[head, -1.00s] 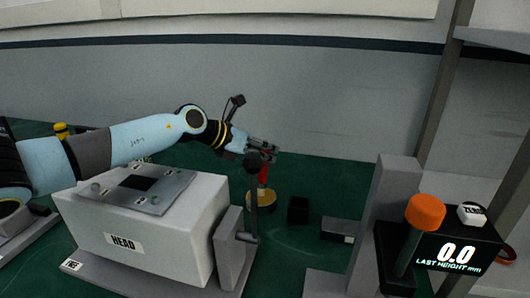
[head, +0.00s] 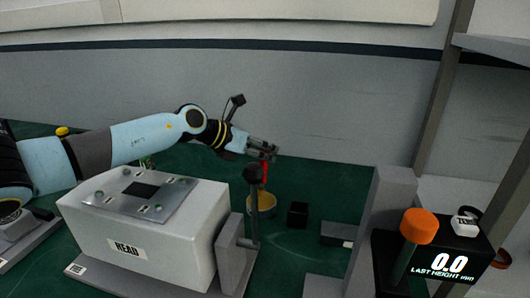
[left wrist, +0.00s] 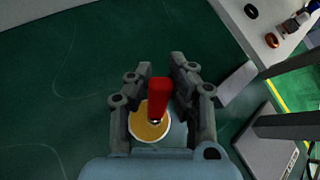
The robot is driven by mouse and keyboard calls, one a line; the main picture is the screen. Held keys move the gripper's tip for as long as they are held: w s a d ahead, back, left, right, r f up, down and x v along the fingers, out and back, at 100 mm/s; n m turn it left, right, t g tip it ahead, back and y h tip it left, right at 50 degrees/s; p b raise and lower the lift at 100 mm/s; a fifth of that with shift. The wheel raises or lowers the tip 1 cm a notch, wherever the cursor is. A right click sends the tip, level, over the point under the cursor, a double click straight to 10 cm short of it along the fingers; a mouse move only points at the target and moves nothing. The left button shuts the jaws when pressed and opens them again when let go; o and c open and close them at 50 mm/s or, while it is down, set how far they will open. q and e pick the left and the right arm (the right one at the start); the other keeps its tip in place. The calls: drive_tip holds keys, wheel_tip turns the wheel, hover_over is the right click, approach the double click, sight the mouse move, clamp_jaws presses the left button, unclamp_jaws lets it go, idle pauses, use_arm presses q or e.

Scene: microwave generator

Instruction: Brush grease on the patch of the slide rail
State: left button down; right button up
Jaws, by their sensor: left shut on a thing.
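My left gripper (head: 266,152) is shut on the red handle of a brush (head: 265,172). The brush hangs down over a round tin with a yellowish top (head: 262,205) on the green surface. In the left wrist view the red handle (left wrist: 158,92) stands between the fingers (left wrist: 160,72), with the tin (left wrist: 145,128) around its lower end. I cannot tell whether the bristles touch the grease. A metal plate (head: 173,208) with a dark patch (head: 139,190) lies on the white block labelled HEAD (head: 190,250). Which part is the slide rail is unclear. My right gripper is not seen.
A grey post with a dark ball-topped lever (head: 253,175) stands between the block and the tin. A small black box (head: 298,214) and a grey box (head: 338,233) lie right of the tin. A height gauge with an orange knob (head: 419,226) stands at right.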

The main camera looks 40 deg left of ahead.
use_arm(q)
drive_tip(key=shift+r+p, duration=2.25)
drive_tip(key=shift+r, duration=0.45)
drive_tip(key=shift+f, duration=0.1)
